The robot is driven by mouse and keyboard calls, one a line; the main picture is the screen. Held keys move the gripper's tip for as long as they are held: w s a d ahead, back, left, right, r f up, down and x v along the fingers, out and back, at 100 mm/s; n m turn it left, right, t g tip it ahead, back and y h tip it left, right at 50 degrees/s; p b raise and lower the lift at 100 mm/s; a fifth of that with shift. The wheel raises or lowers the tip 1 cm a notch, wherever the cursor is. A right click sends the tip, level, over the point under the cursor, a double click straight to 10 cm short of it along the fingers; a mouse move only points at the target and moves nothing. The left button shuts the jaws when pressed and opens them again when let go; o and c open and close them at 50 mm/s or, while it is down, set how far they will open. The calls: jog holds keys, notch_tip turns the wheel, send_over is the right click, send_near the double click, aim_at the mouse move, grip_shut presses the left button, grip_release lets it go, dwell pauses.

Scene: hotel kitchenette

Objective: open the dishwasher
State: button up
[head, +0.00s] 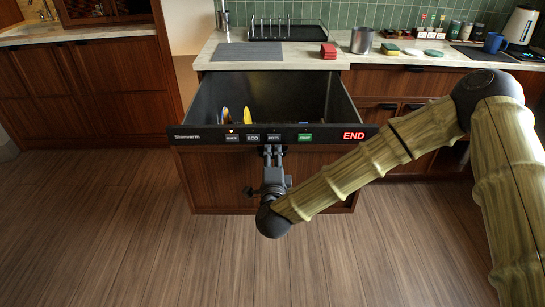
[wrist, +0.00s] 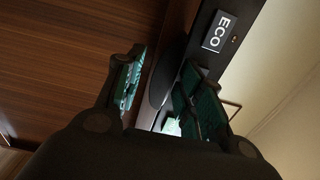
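The dishwasher (head: 203,170) is a wood-fronted unit under the counter. Its dark tub is pulled out like a drawer, open at the top, with yellow and blue items inside. Its black control panel (head: 362,134) has lit buttons and a red END display; the ECO button side of the panel (wrist: 222,30) shows in the wrist view. My gripper (head: 273,151) is at the middle of the front, just under the panel. In the wrist view its fingers (wrist: 158,90) are on either side of a dark curved part of the front, perhaps the handle. Whether both fingers touch it is unclear.
Above the tub, the counter (head: 350,62) holds a dish rack (head: 288,30), a grey mat (head: 247,53), red cloths (head: 328,51), a metal cup (head: 361,41) and a blue mug (head: 493,42). Wooden cabinets (head: 88,85) stand at left. The wooden floor (head: 130,230) in front is clear.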

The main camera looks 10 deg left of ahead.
jog(key=s+d, duration=0.1)
jog(key=s, duration=0.9)
jog(key=shift+s+d, duration=0.4)
jog(key=s+d+f+n+g+p, duration=0.2)
jog(key=s+d+f+n+g, duration=0.15)
jog(key=f, duration=0.35)
jog(key=s+d+f+n+g+y+p, duration=0.1)
jog(key=s+d+f+n+g+p, duration=0.1)
jog(key=s+d+f+n+g, duration=0.25)
jog(key=s+d+f+n+g+p, duration=0.25)
jog(key=s+f, duration=0.25)
jog(key=f, duration=0.3)
jog(key=s+d+f+n+g+h+p, duration=0.2)
jog(key=s+d+g, duration=0.1)
jog(key=s+d, duration=0.6)
jog(key=s+d+f+n+g+h+p, duration=0.1)
jog(key=s+d+f+n+g+p, duration=0.1)
jog(key=s+d, duration=0.8)
jog(key=shift+d+n+g+h+p, duration=0.45)
jog(key=shift+d+n+g, duration=0.2)
jog(key=shift+d+g, duration=0.4)
